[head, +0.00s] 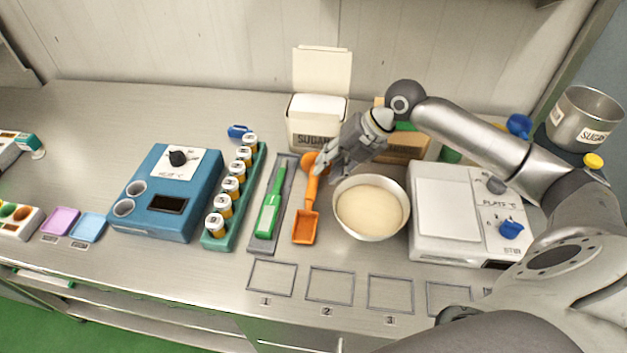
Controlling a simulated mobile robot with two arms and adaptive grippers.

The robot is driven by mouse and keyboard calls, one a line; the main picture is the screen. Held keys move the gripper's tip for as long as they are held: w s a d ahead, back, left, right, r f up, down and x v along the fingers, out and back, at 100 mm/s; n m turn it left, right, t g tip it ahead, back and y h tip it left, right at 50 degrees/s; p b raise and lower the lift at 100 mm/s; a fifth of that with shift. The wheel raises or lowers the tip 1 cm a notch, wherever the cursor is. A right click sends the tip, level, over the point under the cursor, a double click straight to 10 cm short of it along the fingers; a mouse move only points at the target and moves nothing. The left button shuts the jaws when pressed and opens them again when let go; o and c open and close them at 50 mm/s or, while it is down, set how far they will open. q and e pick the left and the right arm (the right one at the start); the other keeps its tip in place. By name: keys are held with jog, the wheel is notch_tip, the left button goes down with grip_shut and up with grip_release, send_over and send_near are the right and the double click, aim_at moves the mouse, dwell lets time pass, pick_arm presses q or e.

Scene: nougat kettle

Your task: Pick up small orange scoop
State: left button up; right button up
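An orange scoop (306,224) lies on the counter, right of a grey tray. Its square end points toward the front edge and its orange handle runs back to a rounded orange part by the sugar box. My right gripper (322,165) comes in from the right with its fingertips at the upper part of the orange handle. The fingers overlap the handle in this view. I cannot tell whether they touch it or are closed on it. My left gripper is not in view.
A bowl of pale contents (370,207) stands just right of the scoop, below my gripper. The sugar box (317,122) stands behind. A green-handled tool (270,205) lies on the grey tray (263,246) to the left. A white hot plate (445,205) is further right.

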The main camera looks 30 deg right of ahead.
aim_at(316, 179)
jog(key=shift+x, duration=0.9)
jog(key=p+x, duration=0.2)
jog(key=x, duration=0.2)
jog(key=shift+a+f, duration=0.15)
jog(key=shift+a, duration=0.15)
jog(key=shift+w+a+f, duration=0.1)
jog(key=shift+f, duration=0.25)
grip_shut()
